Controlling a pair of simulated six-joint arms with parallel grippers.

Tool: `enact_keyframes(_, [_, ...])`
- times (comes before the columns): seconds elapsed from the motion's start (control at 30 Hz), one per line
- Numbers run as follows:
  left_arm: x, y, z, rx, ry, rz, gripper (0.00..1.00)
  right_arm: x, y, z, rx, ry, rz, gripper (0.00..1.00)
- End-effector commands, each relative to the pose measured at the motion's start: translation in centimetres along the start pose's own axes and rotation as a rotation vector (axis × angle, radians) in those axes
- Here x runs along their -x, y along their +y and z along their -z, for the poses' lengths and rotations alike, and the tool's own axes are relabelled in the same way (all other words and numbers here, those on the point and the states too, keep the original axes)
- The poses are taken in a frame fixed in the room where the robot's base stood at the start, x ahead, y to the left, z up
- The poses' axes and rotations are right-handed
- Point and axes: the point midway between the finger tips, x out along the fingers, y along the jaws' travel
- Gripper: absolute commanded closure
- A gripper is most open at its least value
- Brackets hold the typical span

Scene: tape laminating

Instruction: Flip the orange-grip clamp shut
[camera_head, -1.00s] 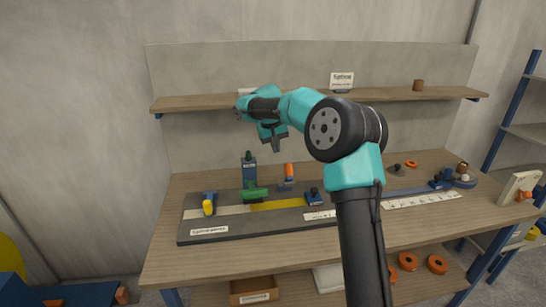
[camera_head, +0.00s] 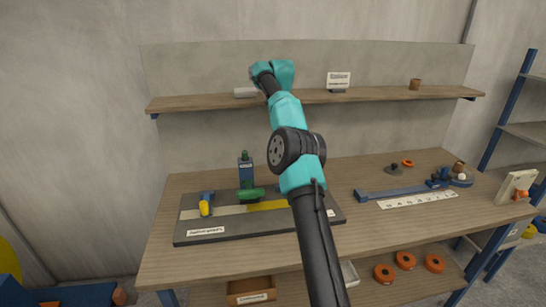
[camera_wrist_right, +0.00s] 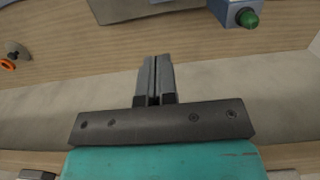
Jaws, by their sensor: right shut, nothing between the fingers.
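The orange-grip clamp is hidden behind my right arm in the head view, and I do not see it in the wrist view. In the head view my right arm rises from the bottom across the board, with its hand up near the shelf and its fingertips out of sight. In the wrist view the right gripper (camera_wrist_right: 154,80) is shut, with its two grey fingers together and empty. The dark base board (camera_head: 190,238) lies on the bench. A yellow-grip clamp (camera_head: 204,208) stands at its left end. My left gripper is not in view.
A blue post with a green knob (camera_head: 245,158) stands at the board's back, and the knob also shows in the wrist view (camera_wrist_right: 248,18). A shelf (camera_head: 200,103) runs behind. A blue rail (camera_head: 400,190) and white strip (camera_head: 417,200) lie right. The bench's right front is clear.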

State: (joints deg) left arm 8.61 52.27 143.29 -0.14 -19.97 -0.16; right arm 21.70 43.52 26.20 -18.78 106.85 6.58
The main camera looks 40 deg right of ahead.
Motion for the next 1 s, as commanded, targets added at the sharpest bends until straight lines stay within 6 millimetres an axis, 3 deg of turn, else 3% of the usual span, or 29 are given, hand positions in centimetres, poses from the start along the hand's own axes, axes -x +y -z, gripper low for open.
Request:
enact_keyframes(0.57, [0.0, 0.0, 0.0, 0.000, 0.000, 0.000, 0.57, 0.0, 0.6, -0.1, -0.005, -0.003, 0.006, 1.00])
enact_keyframes(1.0, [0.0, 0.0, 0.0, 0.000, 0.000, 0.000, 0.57, -2.2, 0.6, -0.1, -0.004, -0.004, 0.006, 1.00])
